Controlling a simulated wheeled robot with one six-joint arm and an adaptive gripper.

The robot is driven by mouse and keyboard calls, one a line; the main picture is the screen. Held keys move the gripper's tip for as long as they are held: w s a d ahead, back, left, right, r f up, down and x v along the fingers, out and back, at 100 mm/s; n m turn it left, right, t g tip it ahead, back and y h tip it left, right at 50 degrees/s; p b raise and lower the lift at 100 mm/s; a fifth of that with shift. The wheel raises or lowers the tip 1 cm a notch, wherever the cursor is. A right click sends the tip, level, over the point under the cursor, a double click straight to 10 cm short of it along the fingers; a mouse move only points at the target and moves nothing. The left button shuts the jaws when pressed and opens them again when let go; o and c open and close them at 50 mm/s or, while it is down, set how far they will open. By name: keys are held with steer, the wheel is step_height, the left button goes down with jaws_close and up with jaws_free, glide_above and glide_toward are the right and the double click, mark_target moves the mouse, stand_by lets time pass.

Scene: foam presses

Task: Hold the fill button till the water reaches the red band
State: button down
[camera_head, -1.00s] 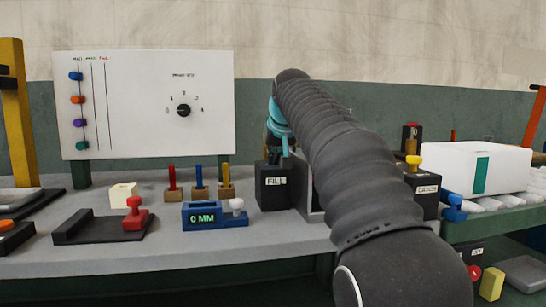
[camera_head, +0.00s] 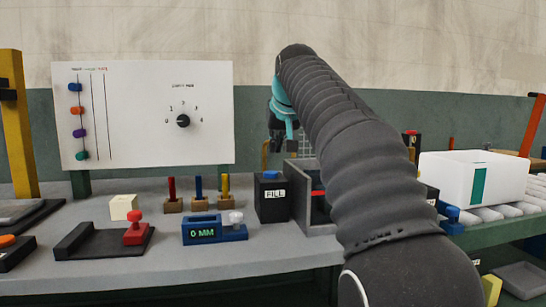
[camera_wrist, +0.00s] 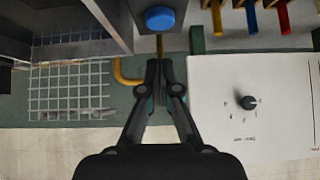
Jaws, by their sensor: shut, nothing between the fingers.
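The black FILL box (camera_head: 273,201) stands on the grey bench, with its round blue button (camera_head: 270,174) on top. The button also shows in the wrist view (camera_wrist: 161,18), just beyond my fingertips. My gripper (camera_wrist: 158,66) is shut and empty; in the head view it is above and behind the box, apart from the button. A grey tank (camera_head: 300,174) stands right of the box, with a bit of the red band (camera_head: 318,193) showing. My arm hides much of the tank, and I cannot make out a water level.
A white panel (camera_head: 140,130) with a dial stands behind the bench. A blue gauge (camera_head: 202,230) reading 0 MM sits left of the box, near several coloured pegs. A yellow hook (camera_wrist: 125,78) and wire grid (camera_wrist: 68,90) show near my gripper.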

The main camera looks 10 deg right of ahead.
steer(key=v, duration=0.5)
steer(key=shift+s+r, duration=0.2)
steer(key=shift+r, duration=0.05)
steer(key=s+f+g, duration=0.1)
steer(key=s+f, duration=1.5)
steer(key=f, duration=0.3)
steer(key=s+f+g, duration=0.2)
steer(key=s+f, duration=1.4)
steer(key=f, duration=0.3)
steer(key=shift+s+a+f, duration=0.15)
steer(key=shift+a+f, duration=0.1)
steer(key=shift+a, duration=0.15)
